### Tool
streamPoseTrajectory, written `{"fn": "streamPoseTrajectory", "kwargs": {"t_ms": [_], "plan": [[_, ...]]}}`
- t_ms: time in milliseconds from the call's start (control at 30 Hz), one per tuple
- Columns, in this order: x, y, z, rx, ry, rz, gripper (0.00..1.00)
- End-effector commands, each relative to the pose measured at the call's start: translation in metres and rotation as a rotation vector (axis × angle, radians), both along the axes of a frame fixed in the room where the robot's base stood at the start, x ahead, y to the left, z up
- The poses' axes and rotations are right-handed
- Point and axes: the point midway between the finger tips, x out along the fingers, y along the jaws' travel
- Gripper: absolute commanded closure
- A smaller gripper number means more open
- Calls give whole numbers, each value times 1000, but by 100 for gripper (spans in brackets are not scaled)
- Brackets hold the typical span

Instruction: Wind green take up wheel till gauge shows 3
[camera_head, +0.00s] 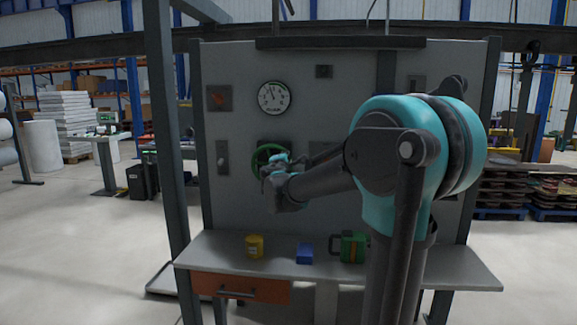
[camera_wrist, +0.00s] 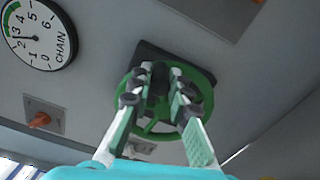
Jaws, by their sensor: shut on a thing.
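The green take-up wheel (camera_head: 255,161) is mounted on the grey upright panel below the gauge. My gripper also shows in the head view (camera_head: 273,167). The round white CHAIN gauge (camera_head: 273,97) has a dark needle; in the wrist view the gauge (camera_wrist: 40,45) appears rotated, its needle pointing roughly between 2 and 3.
A red switch (camera_head: 218,98) sits on a plate left of the gauge. A yellow can (camera_head: 254,246), a blue box (camera_head: 304,253) and a green item (camera_head: 352,247) stand on the shelf (camera_head: 215,250) below. The shelf's left end is clear.

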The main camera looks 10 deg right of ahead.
Motion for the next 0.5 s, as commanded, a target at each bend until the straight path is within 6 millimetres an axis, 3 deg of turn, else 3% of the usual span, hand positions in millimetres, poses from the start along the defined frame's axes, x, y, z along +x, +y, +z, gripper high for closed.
{"fn": "streamPoseTrajectory", "kwargs": {"t_ms": [500], "plan": [[8, 27, 26, -466, 151, 4, 100]]}}
